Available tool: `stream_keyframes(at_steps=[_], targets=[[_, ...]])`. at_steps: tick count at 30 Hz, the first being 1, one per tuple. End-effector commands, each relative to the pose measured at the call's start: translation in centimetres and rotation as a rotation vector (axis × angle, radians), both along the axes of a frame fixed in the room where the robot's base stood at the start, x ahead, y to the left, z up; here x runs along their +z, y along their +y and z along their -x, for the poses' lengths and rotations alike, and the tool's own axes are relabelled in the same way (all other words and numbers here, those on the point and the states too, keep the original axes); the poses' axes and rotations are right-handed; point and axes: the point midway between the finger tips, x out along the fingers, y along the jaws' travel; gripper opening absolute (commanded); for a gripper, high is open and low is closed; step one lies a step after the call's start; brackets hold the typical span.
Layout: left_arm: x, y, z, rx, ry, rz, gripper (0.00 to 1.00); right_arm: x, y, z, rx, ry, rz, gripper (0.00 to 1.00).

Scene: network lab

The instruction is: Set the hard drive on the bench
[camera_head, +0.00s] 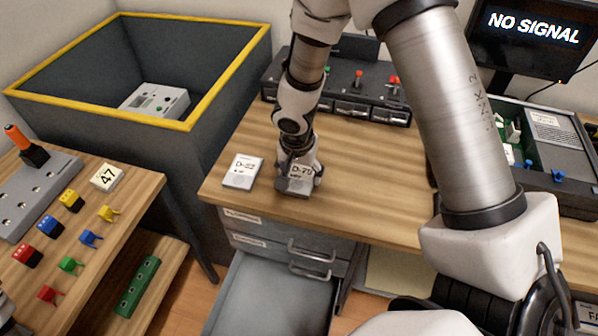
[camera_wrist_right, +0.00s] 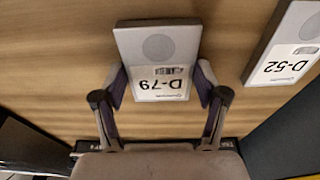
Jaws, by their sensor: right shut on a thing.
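A grey hard drive labelled D-79 (camera_head: 295,187) is between the fingers of my right gripper (camera_head: 298,172), which is shut on its sides. In the right wrist view the drive (camera_wrist_right: 158,45) lies flat, label up, between both fingertips (camera_wrist_right: 163,88). It is at or just over the front edge area of the wooden bench (camera_head: 380,212); I cannot tell whether it touches. A second drive labelled D-52 (camera_head: 243,171) lies flat on the bench to the left, apart from it. It also shows in the right wrist view (camera_wrist_right: 290,50).
An open drawer (camera_head: 270,295) juts out below the bench front. A dark bin with a yellow rim (camera_head: 228,62) stands left of the bench. A row of docks (camera_head: 340,105) lines the back. An open green-board case (camera_head: 545,150) and monitor (camera_head: 530,35) are at right.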

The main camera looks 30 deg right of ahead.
Motion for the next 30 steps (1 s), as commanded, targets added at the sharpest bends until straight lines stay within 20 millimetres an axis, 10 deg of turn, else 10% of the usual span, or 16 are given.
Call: stream_keyframes(at_steps=[3,4,6,19,30], targets=[[-0.6,0.0,0.0,0.000,0.000,0.000,0.35,-0.5,0.0,0.0,0.000,0.000,0.000,0.23],[-0.5,0.0,0.0,0.000,0.000,0.000,0.35,-0.4,0.0,0.0,0.000,0.000,0.000,0.79],[-0.4,0.0,0.0,0.000,0.000,0.000,0.35,-0.3,0.0,0.0,0.000,0.000,0.000,0.98],[0.6,0.0,0.0,0.000,0.000,0.000,0.35,0.7,0.0,0.0,0.000,-0.001,0.001,0.98],[3.7,0.0,0.0,0.000,0.000,0.000,0.35,9.5,1.0,0.8,-0.001,-0.004,0.001,0.98]])
